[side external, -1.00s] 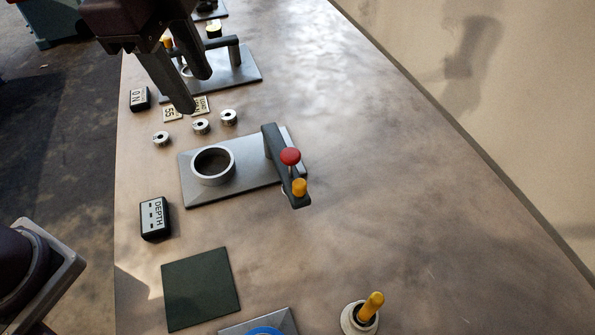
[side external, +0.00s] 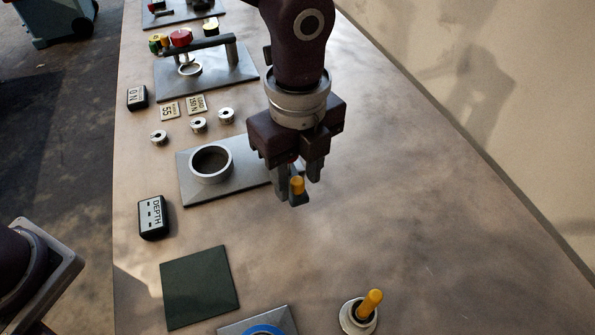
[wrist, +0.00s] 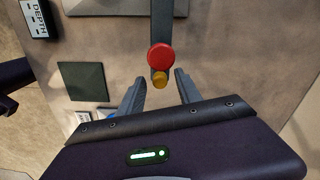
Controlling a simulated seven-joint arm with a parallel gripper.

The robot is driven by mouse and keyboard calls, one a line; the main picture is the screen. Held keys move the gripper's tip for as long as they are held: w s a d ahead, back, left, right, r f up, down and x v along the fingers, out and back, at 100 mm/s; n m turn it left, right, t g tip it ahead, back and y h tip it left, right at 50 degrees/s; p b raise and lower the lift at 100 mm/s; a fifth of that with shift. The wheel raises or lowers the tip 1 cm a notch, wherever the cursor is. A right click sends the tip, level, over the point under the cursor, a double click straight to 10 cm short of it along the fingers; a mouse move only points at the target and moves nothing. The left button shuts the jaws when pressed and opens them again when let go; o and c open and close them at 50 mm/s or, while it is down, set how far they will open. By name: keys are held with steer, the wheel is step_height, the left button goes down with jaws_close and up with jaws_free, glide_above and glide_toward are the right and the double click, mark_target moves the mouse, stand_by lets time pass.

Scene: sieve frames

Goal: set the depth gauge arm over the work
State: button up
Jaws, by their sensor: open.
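The depth gauge arm (wrist: 162,20) is a dark bar with a red knob (wrist: 161,57) and a yellow knob (wrist: 160,80) at its free end. In the side view my gripper hides most of it, leaving the tip (side external: 299,200) and yellow knob (side external: 297,185) showing. The arm points off its grey plate (side external: 222,193), away from the pale ring (side external: 211,179) on that plate. My gripper (side external: 298,189) is open, pointing down at the arm's end. In the wrist view the open fingers (wrist: 160,77) lie either side of the yellow knob; contact cannot be told.
A DEPTH display (side external: 153,217) stands left of the plate, and a dark green mat (side external: 199,287) lies in front. A yellow-handled stick (side external: 370,303) stands at front right. Small metal rings (side external: 199,125) and another fixture (side external: 207,70) lie behind. The table's right side is clear.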

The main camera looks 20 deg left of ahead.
jaws_close()
stand_by(1.3)
